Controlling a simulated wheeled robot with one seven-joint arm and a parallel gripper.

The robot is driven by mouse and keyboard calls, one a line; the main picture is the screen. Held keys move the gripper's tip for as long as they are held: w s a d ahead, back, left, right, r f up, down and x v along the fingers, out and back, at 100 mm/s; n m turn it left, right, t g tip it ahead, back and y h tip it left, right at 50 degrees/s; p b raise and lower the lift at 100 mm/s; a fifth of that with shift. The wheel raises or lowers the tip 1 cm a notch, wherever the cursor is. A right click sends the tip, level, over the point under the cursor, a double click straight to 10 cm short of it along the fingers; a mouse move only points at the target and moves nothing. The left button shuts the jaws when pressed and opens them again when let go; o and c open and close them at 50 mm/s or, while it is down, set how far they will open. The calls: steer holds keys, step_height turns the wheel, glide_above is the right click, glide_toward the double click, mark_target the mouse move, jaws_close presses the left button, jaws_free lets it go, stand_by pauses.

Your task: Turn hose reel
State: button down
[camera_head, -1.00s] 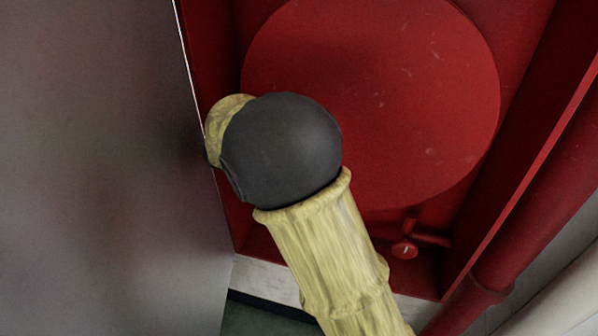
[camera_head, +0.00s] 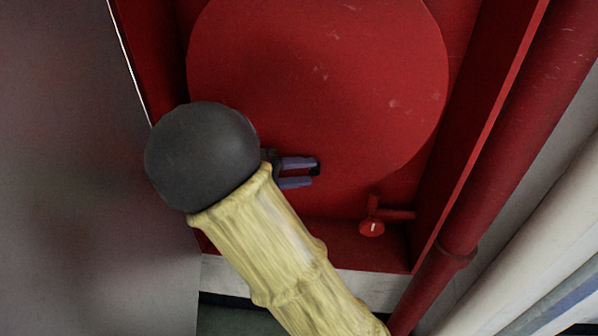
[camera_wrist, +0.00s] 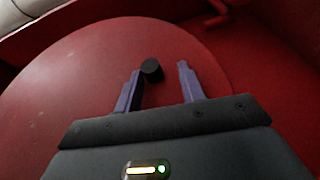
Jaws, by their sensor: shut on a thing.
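The hose reel (camera_head: 350,70) is a large flat red disc inside a red cabinet. It also fills much of the wrist view (camera_wrist: 75,80). A short black knob (camera_wrist: 151,70) stands on the disc between my gripper's purple fingers, close against the left finger. My gripper (camera_wrist: 160,76) is shut on this knob. In the head view my gripper (camera_head: 312,172) shows at the lower left part of the disc, beside my dark round arm joint. A small dark piece shows at its fingertips there, and my arm hides the disc's lower left edge.
A grey panel (camera_head: 70,200) stands close on the left. A red valve wheel (camera_head: 371,228) sits below the disc. The cabinet's right wall (camera_head: 480,130), a red pipe (camera_head: 490,170) and pale pipes (camera_head: 520,240) run along the right.

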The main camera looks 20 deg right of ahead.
steer(key=c, duration=1.3)
jaws_free()
steer(key=shift+s+a+f, duration=0.1)
steer(key=shift+s+f, duration=0.1)
steer(key=shift+f, duration=0.55)
steer(key=shift+o, duration=0.2)
steer(key=shift+r, duration=0.25)
